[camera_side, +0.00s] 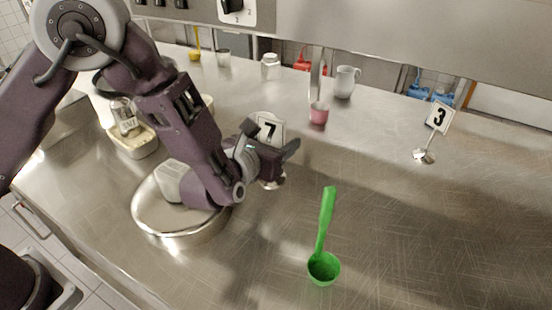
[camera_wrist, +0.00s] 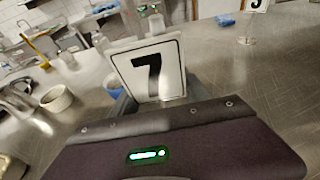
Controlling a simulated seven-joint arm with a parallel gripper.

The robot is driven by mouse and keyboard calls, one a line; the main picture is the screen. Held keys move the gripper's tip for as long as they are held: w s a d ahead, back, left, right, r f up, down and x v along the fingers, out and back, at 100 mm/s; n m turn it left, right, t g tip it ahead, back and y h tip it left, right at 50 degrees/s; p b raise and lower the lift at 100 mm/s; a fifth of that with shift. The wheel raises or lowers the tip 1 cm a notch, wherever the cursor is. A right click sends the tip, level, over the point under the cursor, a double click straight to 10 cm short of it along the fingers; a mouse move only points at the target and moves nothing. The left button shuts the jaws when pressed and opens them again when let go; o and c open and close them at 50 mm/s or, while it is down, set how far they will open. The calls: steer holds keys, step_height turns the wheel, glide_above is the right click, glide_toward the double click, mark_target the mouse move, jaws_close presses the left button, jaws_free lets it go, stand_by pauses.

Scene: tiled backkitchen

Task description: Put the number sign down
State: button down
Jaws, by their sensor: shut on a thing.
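A white number sign with a black 7 (camera_side: 268,128) is held at my gripper (camera_side: 284,150). In the wrist view the sign (camera_wrist: 149,72) stands just beyond the gripper (camera_wrist: 150,104), its face toward the camera and slightly tilted. My gripper is shut on it. Part of a round metal base shows below the gripper in the side view; whether it touches the counter I cannot tell. A second number sign, with a 3 (camera_side: 438,117), stands on a metal base at the right of the steel counter (camera_side: 430,220).
A round steel pan (camera_side: 180,236) lies under my arm. A green ladle (camera_side: 324,262) lies in front, right of centre. A pink cup (camera_side: 318,113), a white pitcher (camera_side: 345,82) and a glass jar (camera_side: 270,67) stand behind. The right front counter is clear.

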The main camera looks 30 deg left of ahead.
steer(key=shift+f, duration=1.6)
steer(key=shift+f, duration=0.1)
steer(key=c, duration=0.5)
jaws_free()
